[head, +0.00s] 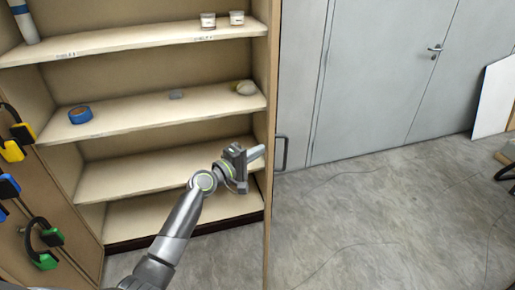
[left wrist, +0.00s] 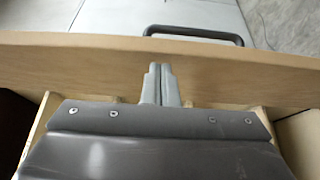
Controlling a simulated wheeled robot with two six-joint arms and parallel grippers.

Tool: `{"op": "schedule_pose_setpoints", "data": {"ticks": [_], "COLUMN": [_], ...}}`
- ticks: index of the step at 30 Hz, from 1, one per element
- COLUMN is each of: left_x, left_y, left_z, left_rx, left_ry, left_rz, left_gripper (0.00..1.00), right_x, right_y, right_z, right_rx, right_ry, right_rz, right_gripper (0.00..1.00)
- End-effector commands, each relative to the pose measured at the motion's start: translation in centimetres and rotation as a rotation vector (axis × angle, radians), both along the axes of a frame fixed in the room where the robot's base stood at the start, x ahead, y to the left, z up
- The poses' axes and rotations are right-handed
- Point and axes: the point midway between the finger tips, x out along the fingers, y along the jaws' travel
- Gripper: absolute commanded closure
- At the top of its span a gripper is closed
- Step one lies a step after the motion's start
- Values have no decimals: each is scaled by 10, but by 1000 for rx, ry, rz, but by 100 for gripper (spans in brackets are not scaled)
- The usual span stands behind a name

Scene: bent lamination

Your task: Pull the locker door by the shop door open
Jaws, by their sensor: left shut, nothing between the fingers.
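The locker door (head: 271,120) is a tall light-wood panel at the right side of the locker (head: 160,48). I see it nearly edge-on, standing out toward me, and the shelves beside it are exposed. Its dark bar handle (head: 283,153) is on the far right face; it also shows beyond the wooden panel in the left wrist view (left wrist: 200,33). My left gripper (head: 260,151) is shut and empty on the shelf side of the door. Its fingertips (left wrist: 160,68) are at or very near the inner face; contact is unclear. My right gripper is not in view.
Grey double shop doors (head: 385,75) stand at the back right. Ear defenders (head: 45,243) hang on the left panel. The grey floor (head: 390,220) at right is mostly clear.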

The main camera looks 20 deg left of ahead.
Motion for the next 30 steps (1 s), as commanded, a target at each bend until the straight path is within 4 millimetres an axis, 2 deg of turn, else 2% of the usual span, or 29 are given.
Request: {"op": "schedule_pose_setpoints", "data": {"ticks": [13,16,23,30], "left_x": [1,4,20,44], "left_y": [-4,-14,-68,-128], "left_z": [-1,0,0,-2], "left_rx": [0,-4,-8,-5], "left_ry": [0,1,0,1], "left_rz": [0,0,0,-1], "left_gripper": [100,100,100,100], "right_x": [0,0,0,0], "right_y": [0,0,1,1], "right_z": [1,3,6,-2], "right_rx": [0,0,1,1], "right_ry": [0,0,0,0], "right_rz": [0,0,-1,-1], "right_gripper": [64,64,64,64]}}
